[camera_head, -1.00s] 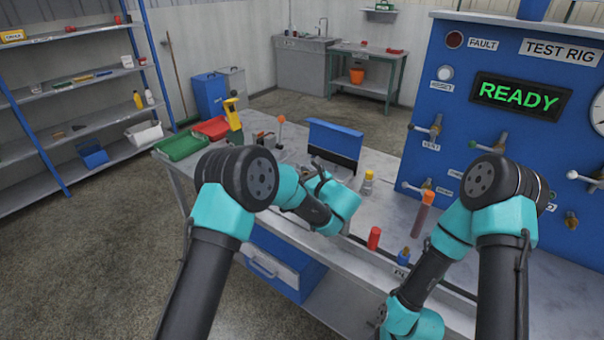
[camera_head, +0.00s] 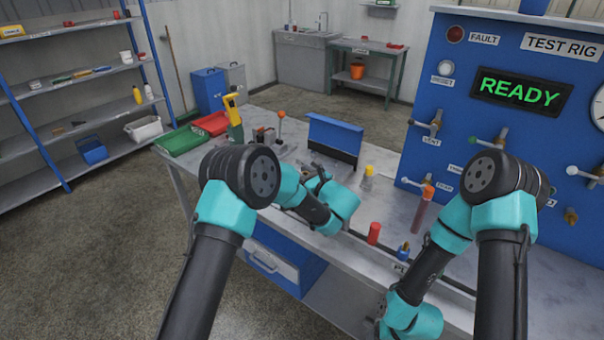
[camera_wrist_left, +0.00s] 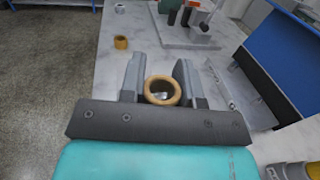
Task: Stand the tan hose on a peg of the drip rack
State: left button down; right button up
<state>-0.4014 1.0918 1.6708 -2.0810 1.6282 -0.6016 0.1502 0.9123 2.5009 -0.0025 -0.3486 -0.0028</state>
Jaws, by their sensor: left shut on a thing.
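My left gripper (camera_wrist_left: 163,88) is shut on the tan hose (camera_wrist_left: 162,91), whose open round end faces the camera between the two fingers. In the head view the left gripper (camera_head: 319,172) is over the bench near the blue panel, and the hose cannot be made out there. A second small tan ring-shaped piece (camera_wrist_left: 121,43) stands apart on the bench, ahead and to the left. A grey base with dark upright parts (camera_wrist_left: 187,33) is farther ahead; I cannot tell whether it is the drip rack. My right arm reaches to the bottom edge, its fingers not clear.
The blue panel (camera_head: 334,134) stands to the right of the left gripper. A red cylinder (camera_head: 374,233), a blue bottle (camera_head: 403,252) and an orange-capped tube (camera_head: 422,208) stand between my arms. Green (camera_head: 178,139) and red trays lie at the far left of the bench. The test rig rises at right.

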pick_arm(q)
jog(key=shift+f, duration=0.2)
jog(key=shift+s+f, duration=0.1)
jog(key=shift+f, duration=0.5)
jog(key=shift+a, duration=0.1)
jog(key=shift+r, duration=0.2)
jog(key=shift+r, duration=1.8)
